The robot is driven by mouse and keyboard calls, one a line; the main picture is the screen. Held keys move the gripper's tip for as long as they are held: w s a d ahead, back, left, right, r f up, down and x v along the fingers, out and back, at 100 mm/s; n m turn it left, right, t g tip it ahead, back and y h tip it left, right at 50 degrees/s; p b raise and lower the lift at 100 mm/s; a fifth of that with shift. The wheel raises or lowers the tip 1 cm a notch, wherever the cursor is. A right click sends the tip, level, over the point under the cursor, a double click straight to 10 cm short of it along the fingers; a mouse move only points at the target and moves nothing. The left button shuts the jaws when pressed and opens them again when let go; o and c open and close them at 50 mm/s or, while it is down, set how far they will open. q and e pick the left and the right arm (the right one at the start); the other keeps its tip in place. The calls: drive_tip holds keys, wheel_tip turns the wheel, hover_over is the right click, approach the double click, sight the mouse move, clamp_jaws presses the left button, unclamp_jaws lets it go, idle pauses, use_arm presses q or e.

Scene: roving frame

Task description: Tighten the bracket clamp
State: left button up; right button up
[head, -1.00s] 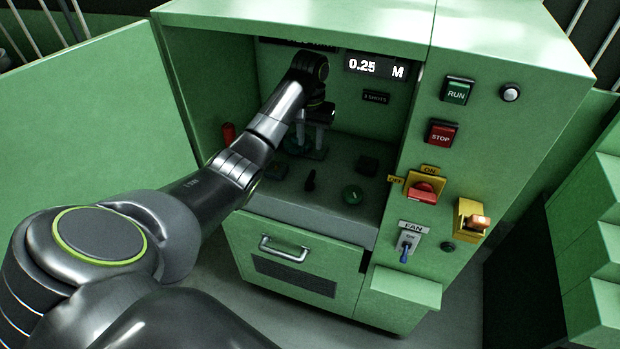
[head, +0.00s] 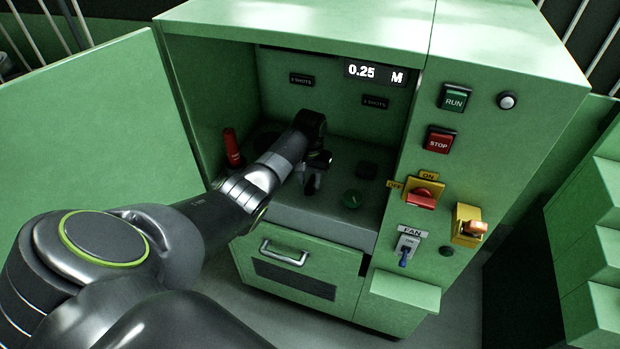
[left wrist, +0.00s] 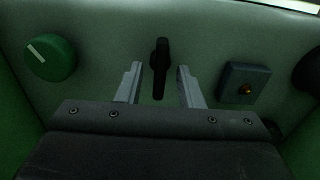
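A black lever handle (left wrist: 160,68) stands up from the pale panel in the left wrist view; I cannot tell whether it is the bracket clamp's handle. My left gripper (left wrist: 159,80) is open, one grey finger on each side of the lever, with gaps showing on both sides. In the head view my left gripper (head: 317,163) is low inside the green machine's bay, over the lever (head: 311,185). Its fingers are mostly hidden there by the wrist. My right gripper is not in view.
A green round knob (left wrist: 50,57) sits left of the lever in the left wrist view, and a box with an amber light (left wrist: 243,83) sits right. In the head view a red handle (head: 232,147) stands at the bay's left wall. RUN (head: 454,97) and STOP (head: 439,141) buttons are on the right panel.

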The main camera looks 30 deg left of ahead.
use_arm(q)
drive_tip(key=shift+c, duration=0.2)
clamp_jaws()
drive_tip(key=shift+r, duration=0.1)
drive_tip(key=m+p, duration=0.1)
drive_tip(key=m, duration=0.2)
drive_tip(key=shift+p, duration=0.4)
drive_tip(key=m+p, duration=0.1)
drive_tip(key=m, duration=0.2)
drive_tip(key=shift+m, duration=0.3)
drive_tip(key=m+p, duration=0.1)
drive_tip(key=m, duration=0.4)
drive_tip(key=shift+m, duration=0.3)
drive_tip(key=m, duration=0.5)
drive_tip(key=shift+m, duration=0.3)
